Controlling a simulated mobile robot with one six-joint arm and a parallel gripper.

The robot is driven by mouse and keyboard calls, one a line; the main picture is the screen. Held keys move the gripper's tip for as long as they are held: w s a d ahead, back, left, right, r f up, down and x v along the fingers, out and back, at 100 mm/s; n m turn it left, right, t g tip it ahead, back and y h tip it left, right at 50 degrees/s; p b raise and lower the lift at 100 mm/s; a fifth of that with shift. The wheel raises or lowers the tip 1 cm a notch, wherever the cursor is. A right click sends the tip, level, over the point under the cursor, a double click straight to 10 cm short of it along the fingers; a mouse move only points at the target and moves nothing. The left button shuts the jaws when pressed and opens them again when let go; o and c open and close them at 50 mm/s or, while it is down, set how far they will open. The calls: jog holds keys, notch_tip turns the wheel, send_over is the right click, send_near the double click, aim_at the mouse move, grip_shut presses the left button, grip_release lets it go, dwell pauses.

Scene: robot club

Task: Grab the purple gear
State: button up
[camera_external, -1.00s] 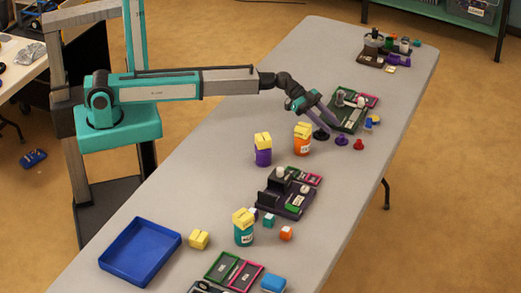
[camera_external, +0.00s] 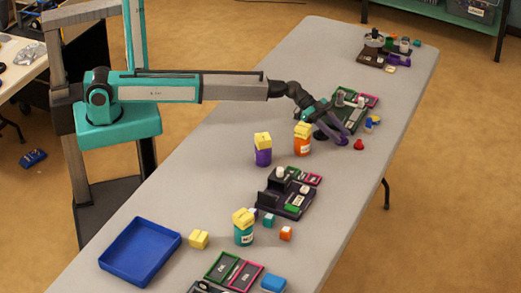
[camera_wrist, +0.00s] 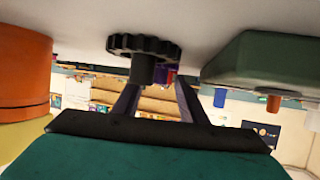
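The purple gear (camera_external: 343,142) stands on the grey table at the fingertips of my gripper (camera_external: 336,143) in the external view. The purple fingers partly cover it, and they are close to its colour, so contact is hard to judge. In the wrist view my gripper (camera_wrist: 156,98) has its two fingers spread apart. A small purple patch of the gear (camera_wrist: 162,74) shows beyond a black gear (camera_wrist: 144,48). The black gear (camera_external: 320,136) stands just left of the purple one, beside the fingers.
A red gear (camera_external: 359,145) stands to the right. An orange jar (camera_external: 302,143) with yellow lid is at the left, a green tray (camera_external: 353,122) behind. The table right of the gears is mostly clear.

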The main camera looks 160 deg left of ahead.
jog(key=shift+x, duration=0.9)
grip_shut()
